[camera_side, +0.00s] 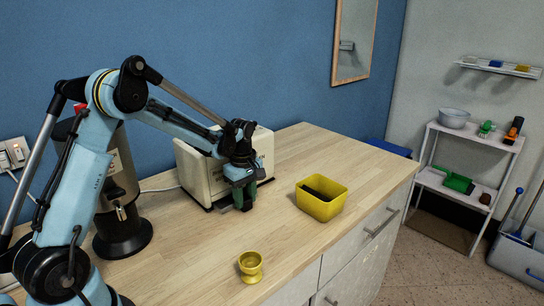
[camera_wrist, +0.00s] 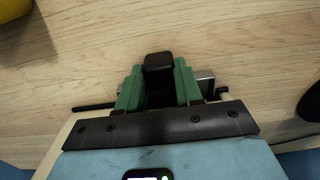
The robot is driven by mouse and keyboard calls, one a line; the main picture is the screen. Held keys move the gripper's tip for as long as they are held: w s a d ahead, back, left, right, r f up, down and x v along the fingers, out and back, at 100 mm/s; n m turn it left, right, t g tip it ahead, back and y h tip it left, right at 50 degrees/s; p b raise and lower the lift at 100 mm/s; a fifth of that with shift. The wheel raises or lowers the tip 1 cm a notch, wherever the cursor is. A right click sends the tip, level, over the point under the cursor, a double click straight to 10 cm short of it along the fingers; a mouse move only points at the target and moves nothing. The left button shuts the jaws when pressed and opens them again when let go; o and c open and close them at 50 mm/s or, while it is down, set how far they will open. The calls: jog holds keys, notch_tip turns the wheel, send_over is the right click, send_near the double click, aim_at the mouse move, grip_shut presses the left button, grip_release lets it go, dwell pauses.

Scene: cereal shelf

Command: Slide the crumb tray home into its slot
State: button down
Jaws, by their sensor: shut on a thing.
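The cream toaster (camera_side: 204,178) stands upright on the wooden counter against the blue wall. Part of its cream body (camera_wrist: 62,140) shows at the lower left of the wrist view. My gripper (camera_side: 243,196) points down at the toaster's front, low over the counter. In the wrist view its green fingers (camera_wrist: 158,84) are shut on a dark block, which looks like the crumb tray's handle (camera_wrist: 158,62). A small silver piece (camera_wrist: 206,82) beside the right finger may be part of the tray. The slot and most of the tray are hidden by my gripper.
A yellow bin (camera_side: 321,205) with something dark inside stands right of my gripper. A yellow egg cup (camera_side: 250,266) stands near the front edge. A dark coffee machine (camera_side: 121,215) stands at left, behind my arm. The counter between them is clear.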

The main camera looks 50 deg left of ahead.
jog(key=shift+a, duration=0.6)
jog(key=c, duration=0.7)
grip_release()
jog(key=shift+a, duration=0.2)
jog(key=shift+o, duration=0.2)
jog(key=shift+r, duration=0.15)
notch_tip(320, 180, up, 12)
jog(key=shift+d, duration=0.25)
jog(key=shift+d, duration=0.1)
